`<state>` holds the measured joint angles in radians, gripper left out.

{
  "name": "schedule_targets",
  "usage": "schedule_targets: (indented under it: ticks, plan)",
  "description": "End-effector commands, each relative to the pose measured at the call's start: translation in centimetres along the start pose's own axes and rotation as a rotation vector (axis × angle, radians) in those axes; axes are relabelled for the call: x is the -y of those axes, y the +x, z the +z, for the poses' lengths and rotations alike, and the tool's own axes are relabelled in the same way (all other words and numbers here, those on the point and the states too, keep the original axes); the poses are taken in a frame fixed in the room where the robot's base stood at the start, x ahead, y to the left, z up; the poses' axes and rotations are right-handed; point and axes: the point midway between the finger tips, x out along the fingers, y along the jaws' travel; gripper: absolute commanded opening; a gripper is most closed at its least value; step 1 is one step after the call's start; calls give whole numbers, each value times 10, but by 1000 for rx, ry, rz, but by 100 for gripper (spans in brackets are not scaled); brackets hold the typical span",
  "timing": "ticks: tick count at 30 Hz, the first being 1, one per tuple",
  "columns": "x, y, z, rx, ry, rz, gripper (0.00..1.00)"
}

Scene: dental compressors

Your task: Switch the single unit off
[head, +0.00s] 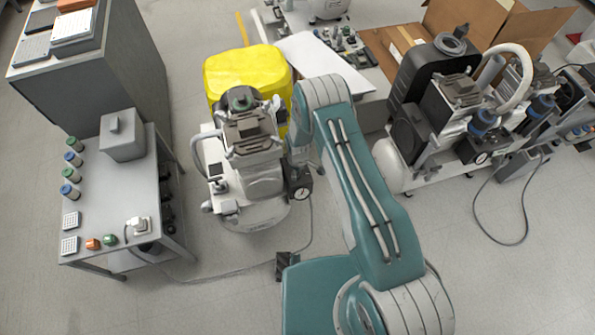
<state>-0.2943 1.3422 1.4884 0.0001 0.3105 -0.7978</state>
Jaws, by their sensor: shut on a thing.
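The single compressor unit (262,187) stands on the floor left of centre, with a grey motor head over a round pale tank. A small dark box with a round gauge (301,193) sits on its right side. My teal arm reaches up from the bottom and bends at the elbow, and its far part drops close to the unit's right side, just above the gauge box. My gripper cannot be made out; the arm hides that spot. Whether anything touches the unit's switch is hidden too.
A grey table (115,185) with small jars and plugs stands left. A yellow bin (245,72) is behind the unit. A larger double compressor (460,110) stands right, near a cardboard box (520,25).

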Motion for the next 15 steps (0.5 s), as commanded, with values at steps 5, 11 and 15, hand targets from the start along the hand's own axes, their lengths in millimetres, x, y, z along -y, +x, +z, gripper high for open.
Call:
schedule_targets:
  ticks: [5, 11, 15]
  plan:
    - [1, 2, 2, 3, -168, -3, 12]
    - [1, 2, 2, 2, -355, -3, 12]
    - [1, 2, 2, 2, -476, -3, 12]
